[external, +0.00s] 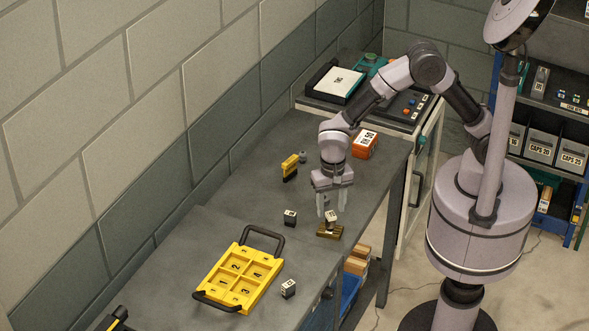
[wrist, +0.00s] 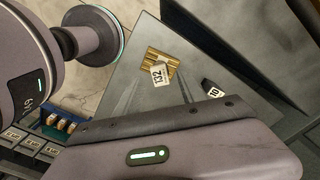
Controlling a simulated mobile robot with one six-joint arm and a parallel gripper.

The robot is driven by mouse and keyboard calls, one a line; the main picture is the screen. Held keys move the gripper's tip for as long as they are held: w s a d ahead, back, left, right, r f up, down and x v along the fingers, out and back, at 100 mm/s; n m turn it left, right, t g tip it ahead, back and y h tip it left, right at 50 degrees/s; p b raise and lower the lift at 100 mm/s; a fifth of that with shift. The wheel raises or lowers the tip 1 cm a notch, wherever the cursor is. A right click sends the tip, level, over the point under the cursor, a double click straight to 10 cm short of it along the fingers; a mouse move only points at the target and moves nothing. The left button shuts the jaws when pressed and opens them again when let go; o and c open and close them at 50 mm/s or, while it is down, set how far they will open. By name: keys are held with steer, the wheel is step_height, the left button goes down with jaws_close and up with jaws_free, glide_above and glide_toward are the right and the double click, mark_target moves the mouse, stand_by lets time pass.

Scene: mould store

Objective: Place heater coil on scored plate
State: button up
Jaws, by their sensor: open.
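The scored plate (external: 330,232) is a small brass-coloured slab with grooves, lying flat on the grey bench near its right edge. It also shows in the wrist view (wrist: 172,58). A small block with a white numbered label (external: 332,215) stands on the plate, apparently the heater coil; the wrist view shows its label reading 132 (wrist: 158,76). I cannot make out any coil shape. My gripper (external: 331,203) points down with its fingers open, just above the block or around its top; the exact gap cannot be told. The fingertips are hidden in the wrist view.
A dark labelled block (external: 290,218) stands left of the plate, and another (external: 288,288) nearer the front. A yellow handled tray (external: 212,277) with numbered compartments lies at the left. A yellow-and-black tool (external: 290,167) and an orange box (external: 365,144) are behind.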

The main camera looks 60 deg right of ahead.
mark_target(331, 214)
steer(key=s+d+r+t+p, duration=0.1)
steer(key=d+r, duration=0.2)
steer(key=r, duration=0.4)
steer(key=s+d+r+n+y, duration=0.1)
steer(key=d+r, duration=0.3)
steer(key=r, duration=0.2)
steer(key=s+d+r+t+p, duration=0.1)
steer(key=d+r, duration=0.2)
steer(key=r, duration=0.4)
steer(key=s+d+r+n+t+y, duration=0.1)
steer(key=s+d+r+n+t, duration=0.2)
steer(key=s+d, duration=0.8)
steer(key=shift+s+r+n+t, duration=0.35)
steer(key=shift+s+r, duration=0.3)
steer(key=shift+r, duration=0.3)
step_height(331, 214, down, 8)
steer(key=b, duration=0.7)
steer(key=shift+r+b, duration=0.25)
steer(key=shift+b, duration=0.1)
